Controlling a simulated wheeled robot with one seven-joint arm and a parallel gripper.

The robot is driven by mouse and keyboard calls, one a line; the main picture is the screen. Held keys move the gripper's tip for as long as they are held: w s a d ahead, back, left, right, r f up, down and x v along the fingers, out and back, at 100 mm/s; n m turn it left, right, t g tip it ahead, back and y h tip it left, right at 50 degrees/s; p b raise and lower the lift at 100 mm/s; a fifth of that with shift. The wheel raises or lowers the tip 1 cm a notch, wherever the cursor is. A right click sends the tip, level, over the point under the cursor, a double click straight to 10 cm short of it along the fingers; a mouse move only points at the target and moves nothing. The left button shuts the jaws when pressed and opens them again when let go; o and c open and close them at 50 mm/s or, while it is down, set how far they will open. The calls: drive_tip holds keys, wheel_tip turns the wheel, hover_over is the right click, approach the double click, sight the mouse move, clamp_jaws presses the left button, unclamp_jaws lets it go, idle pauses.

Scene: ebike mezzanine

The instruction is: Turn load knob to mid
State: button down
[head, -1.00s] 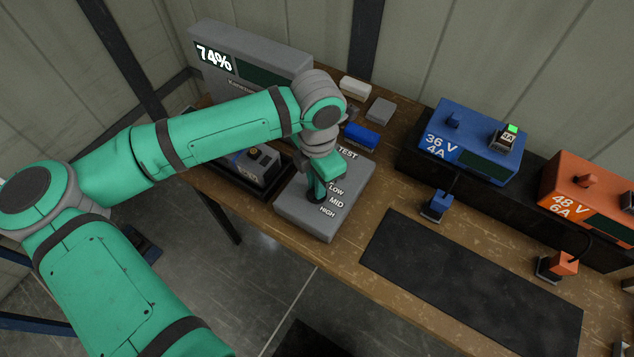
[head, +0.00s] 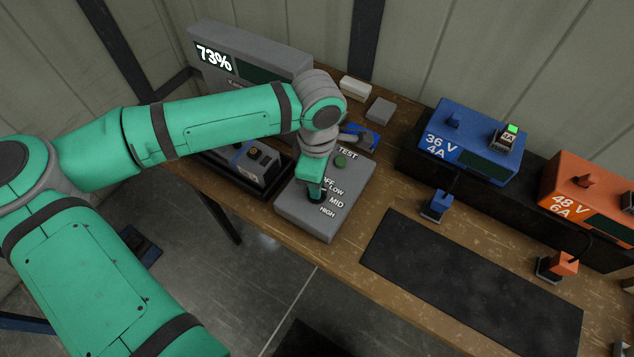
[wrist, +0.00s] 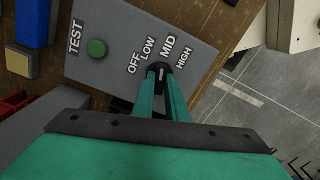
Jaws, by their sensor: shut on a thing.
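The grey load tester box (head: 300,215) sits on the wooden bench, with a green TEST button (head: 340,161) and the labels OFF, LOW, MID and HIGH. The dark load knob (wrist: 160,77) shows in the wrist view between the fingertips, below the labels. Its pale pointer line faces up, roughly at MID, though the fingers partly hide the knob. My gripper (head: 317,196) reaches down onto the box, and its fingers (wrist: 162,84) are shut on the knob. In the head view the gripper hides the knob.
A grey unit with a lit 73% display (head: 214,58) stands at the back left. A blue 36 V charger (head: 470,135) and an orange 48 V charger (head: 590,195) stand at right. A black mat (head: 470,280) lies bare in front of them. A dark tray (head: 270,190) adjoins the box.

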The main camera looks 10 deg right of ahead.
drive_tip(key=shift+m, duration=0.6)
drive_tip(key=c, duration=1.8)
unclamp_jaws()
drive_tip(key=shift+o, duration=0.2)
wheel_tip(320, 180, up, 11)
drive_tip(key=shift+f, duration=0.1)
